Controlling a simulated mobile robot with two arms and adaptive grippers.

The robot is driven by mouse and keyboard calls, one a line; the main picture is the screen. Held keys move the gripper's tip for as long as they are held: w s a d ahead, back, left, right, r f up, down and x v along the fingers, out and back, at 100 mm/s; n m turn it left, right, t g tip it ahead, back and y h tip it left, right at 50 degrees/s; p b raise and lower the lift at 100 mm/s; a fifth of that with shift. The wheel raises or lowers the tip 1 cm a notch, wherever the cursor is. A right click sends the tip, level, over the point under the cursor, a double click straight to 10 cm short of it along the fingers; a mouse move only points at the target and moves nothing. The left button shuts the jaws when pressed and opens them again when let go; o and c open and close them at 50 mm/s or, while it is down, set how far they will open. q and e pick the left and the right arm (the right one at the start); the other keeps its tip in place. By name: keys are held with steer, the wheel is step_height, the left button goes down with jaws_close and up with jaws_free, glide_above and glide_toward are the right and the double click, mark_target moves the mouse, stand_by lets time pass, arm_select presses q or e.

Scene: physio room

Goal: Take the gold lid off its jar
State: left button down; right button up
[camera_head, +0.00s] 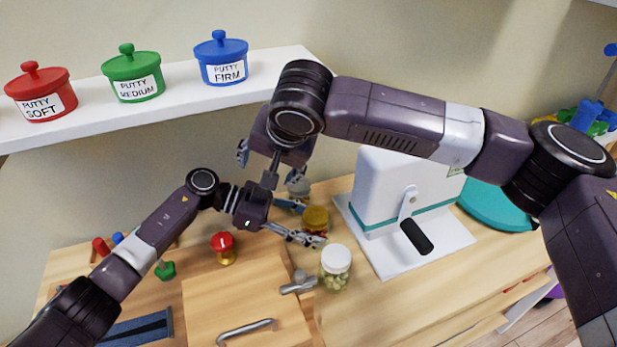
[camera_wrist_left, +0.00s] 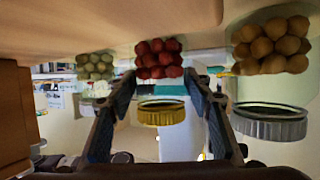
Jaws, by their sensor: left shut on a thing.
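The gold lid (camera_head: 316,217) sits near the table's back, beside the white machine. In the left wrist view, which appears upside down, the gold lid (camera_wrist_left: 161,113) is in line with a clear jar of red balls (camera_wrist_left: 158,59); it appears to be on it. My left gripper (camera_head: 306,222) has one finger on each side of the lid and is shut on it. Its fingers also show in the wrist view (camera_wrist_left: 160,108). My right gripper (camera_head: 268,160) is above and behind, its fingers apart and empty, partly hidden by its own wrist.
A white-lidded jar of green balls (camera_head: 335,268) stands close in front. A silver-lidded jar (camera_wrist_left: 270,122) of tan balls is on the other side. The white cranked machine (camera_head: 400,200) is to the right. Putty pots (camera_head: 135,75) stand on the shelf (camera_head: 180,105); a red knob (camera_head: 223,245) is left.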

mark_target(317, 214)
steer(key=s+d+r+m+g+h, duration=0.25)
steer(key=s+d+h, duration=0.25)
steer(key=d, duration=0.3)
steer(key=x, duration=1.2)
steer(key=shift+s+f, duration=0.35)
steer(key=shift+c, duration=0.2)
steer(key=c, duration=1.4)
steer(key=n+y, duration=0.1)
steer(key=n, duration=0.3)
steer(key=shift+d, duration=0.15)
steer(key=n+y, duration=0.1)
steer(key=n, duration=0.3)
steer(key=shift+d+n+g, duration=0.1)
steer(key=shift+n+g, duration=0.15)
steer(key=shift+n, duration=0.1)
steer(key=n+y, duration=0.1)
steer(key=n, duration=0.3)
steer(key=shift+w+g, duration=0.1)
steer(key=shift+g, duration=0.2)
steer(key=n+y, duration=0.1)
steer(key=n, duration=0.3)
steer(key=shift+w+d+n+g, duration=0.1)
steer(key=shift+d+n+g, duration=0.05)
steer(key=shift+n+g, duration=0.25)
